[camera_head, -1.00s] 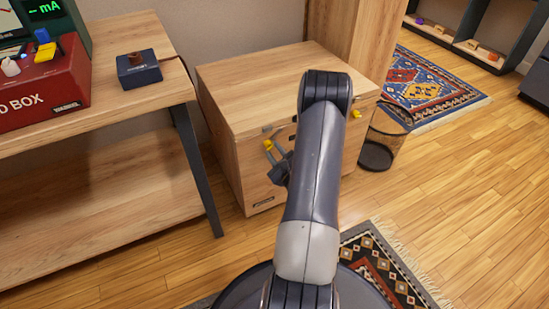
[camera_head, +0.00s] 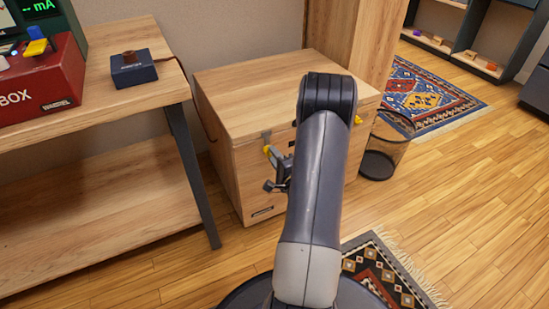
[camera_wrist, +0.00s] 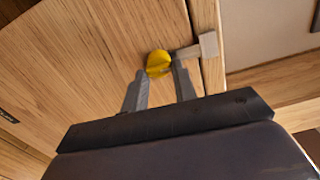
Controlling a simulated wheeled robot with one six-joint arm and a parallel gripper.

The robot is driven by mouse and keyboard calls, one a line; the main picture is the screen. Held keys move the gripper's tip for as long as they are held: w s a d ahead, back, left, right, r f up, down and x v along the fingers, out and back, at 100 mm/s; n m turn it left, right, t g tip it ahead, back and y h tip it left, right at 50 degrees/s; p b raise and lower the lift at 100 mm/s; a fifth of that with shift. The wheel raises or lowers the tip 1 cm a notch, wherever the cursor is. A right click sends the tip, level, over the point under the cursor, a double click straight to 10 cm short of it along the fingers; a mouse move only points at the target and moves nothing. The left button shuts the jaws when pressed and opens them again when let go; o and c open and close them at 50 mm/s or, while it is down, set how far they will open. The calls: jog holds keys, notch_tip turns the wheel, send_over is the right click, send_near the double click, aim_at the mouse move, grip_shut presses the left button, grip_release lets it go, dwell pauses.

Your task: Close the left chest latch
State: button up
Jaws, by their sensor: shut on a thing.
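The wooden chest (camera_head: 247,188) stands on the floor in the middle of the head view, its lid down. The left latch has a yellow end (camera_head: 267,149) at the front, just below the lid seam. In the wrist view the yellow end (camera_wrist: 158,63) sits between my fingertips, and a grey metal arm joins it to a plate (camera_wrist: 208,45) by the lid seam. My gripper (camera_wrist: 161,74) is shut on this yellow end. In the head view my arm hides part of the chest front. The right latch (camera_head: 357,120) shows yellow right of my arm.
A wooden table (camera_head: 150,105) with a red box (camera_head: 45,90) and a small dark blue box (camera_head: 133,70) stands to the left. A wire bin (camera_head: 384,150) stands right of the chest. Patterned rugs lie on the floor, and open floor extends right.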

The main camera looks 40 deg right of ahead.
jog(key=shift+f+n, duration=0.1)
jog(key=shift+n, duration=0.3)
jog(key=o, duration=1)
jog(key=shift+s, duration=0.15)
jog(key=p+v, duration=0.2)
jog(key=v, duration=0.8)
jog(key=shift+s+a, duration=0.2)
jog(key=shift+s, duration=0.05)
jog(key=b+x, duration=0.2)
jog(key=x, duration=0.9)
